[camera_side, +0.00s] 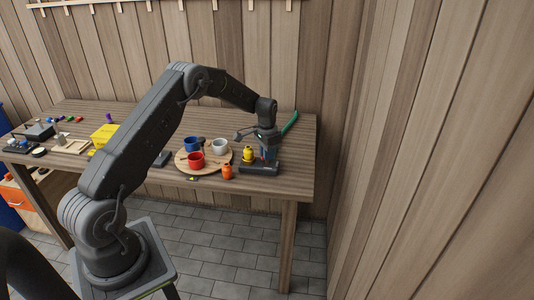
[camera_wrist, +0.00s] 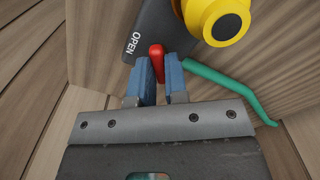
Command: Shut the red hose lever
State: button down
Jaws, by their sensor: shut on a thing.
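The red hose lever (camera_wrist: 156,52) shows in the wrist view, between the tips of my gripper's blue fingers. My gripper (camera_wrist: 160,72) is shut on the lever. The lever stands by a dark plate (camera_wrist: 110,40) with the word OPEN printed on it. A yellow round part (camera_wrist: 218,18) with a dark centre is just right of the lever. A green hose (camera_wrist: 235,87) runs off to the right. In the side view, my gripper (camera_side: 268,156) is over the dark base (camera_side: 260,168) at the table's right end, and the lever is hidden there.
A round wooden board (camera_side: 184,168) left of the base holds a red cup (camera_side: 196,161), a white cup (camera_side: 219,146) and a blue cup. A yellow box (camera_side: 104,135) is farther left. A wooden wall rises behind the table.

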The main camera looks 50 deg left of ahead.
jog(key=m, duration=0.3)
jog(key=shift+m, duration=2.3)
jog(key=c, duration=1.1)
grip_release()
jog(key=shift+c, duration=0.2)
notch_tip(320, 180, up, 14)
